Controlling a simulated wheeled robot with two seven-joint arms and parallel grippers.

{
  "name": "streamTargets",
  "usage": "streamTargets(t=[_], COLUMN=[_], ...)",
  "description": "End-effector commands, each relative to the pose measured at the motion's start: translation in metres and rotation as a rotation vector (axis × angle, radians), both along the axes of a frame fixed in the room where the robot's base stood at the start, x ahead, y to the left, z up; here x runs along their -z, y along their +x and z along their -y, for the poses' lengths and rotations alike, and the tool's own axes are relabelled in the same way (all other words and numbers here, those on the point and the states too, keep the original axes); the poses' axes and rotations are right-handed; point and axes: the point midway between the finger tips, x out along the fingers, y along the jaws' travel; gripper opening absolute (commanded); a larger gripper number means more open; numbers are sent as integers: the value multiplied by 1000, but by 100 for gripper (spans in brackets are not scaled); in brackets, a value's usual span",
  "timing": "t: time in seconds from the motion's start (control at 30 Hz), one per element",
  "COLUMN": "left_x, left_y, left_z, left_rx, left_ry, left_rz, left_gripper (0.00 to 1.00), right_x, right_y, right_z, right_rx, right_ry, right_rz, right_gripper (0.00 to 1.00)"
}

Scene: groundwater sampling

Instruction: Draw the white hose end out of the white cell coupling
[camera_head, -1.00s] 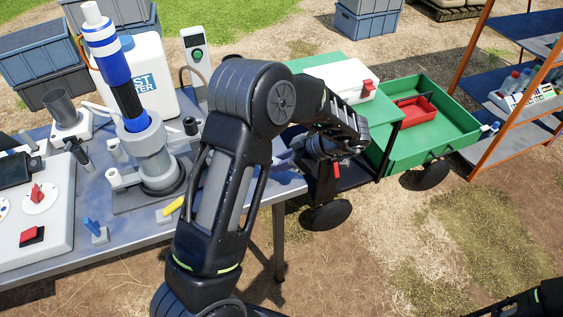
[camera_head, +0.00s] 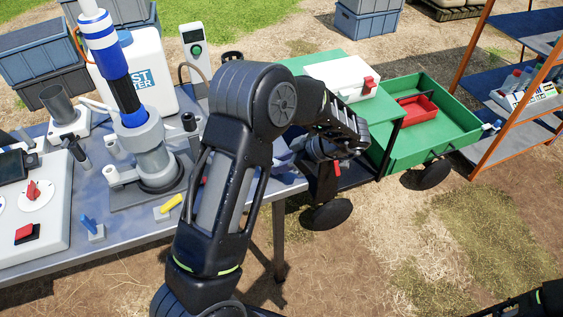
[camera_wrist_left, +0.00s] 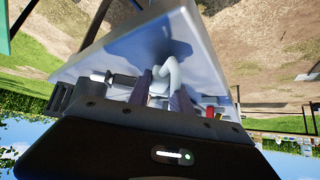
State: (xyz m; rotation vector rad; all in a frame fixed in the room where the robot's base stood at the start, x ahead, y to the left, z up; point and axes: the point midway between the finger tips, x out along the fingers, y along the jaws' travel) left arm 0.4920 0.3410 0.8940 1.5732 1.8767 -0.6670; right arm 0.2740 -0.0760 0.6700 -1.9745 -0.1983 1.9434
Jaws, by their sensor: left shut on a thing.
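My left gripper (camera_wrist_left: 162,97) shows in the left wrist view with its two fingers close together on a white piece, which looks like the white hose end (camera_wrist_left: 158,86). A curved white tube (camera_wrist_left: 176,70) rises just beyond the fingers. A white fitting (camera_wrist_left: 122,79) lies left of the fingers; I cannot tell if it is the cell coupling or whether the hose end is still inside it.
The grey bench (camera_head: 130,232) carries a grey stand (camera_head: 153,160) with a blue-and-white tube (camera_head: 103,45), a white container (camera_head: 150,70) and a control panel (camera_head: 35,215). A green cart (camera_head: 440,135) stands right of the bench, with an orange-framed shelf (camera_head: 510,110) beyond.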

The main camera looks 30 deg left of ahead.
Motion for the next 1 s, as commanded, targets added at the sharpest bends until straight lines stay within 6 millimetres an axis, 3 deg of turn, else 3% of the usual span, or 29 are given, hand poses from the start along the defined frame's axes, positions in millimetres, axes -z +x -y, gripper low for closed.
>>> streamTargets(t=[0.67,0.7,1.0], left_x=[14,14,14], left_y=[0,0,0], left_z=[0,0,0], left_rx=[-1,0,0], left_ry=[0,0,0], left_rz=[1,1,1], left_gripper=[0,26,50], right_x=[4,3,3], right_y=[0,0,0], right_z=[0,0,0], right_rx=[0,0,0], right_ry=[0,0,0], right_rz=[0,0,0], right_gripper=[36,36,36])
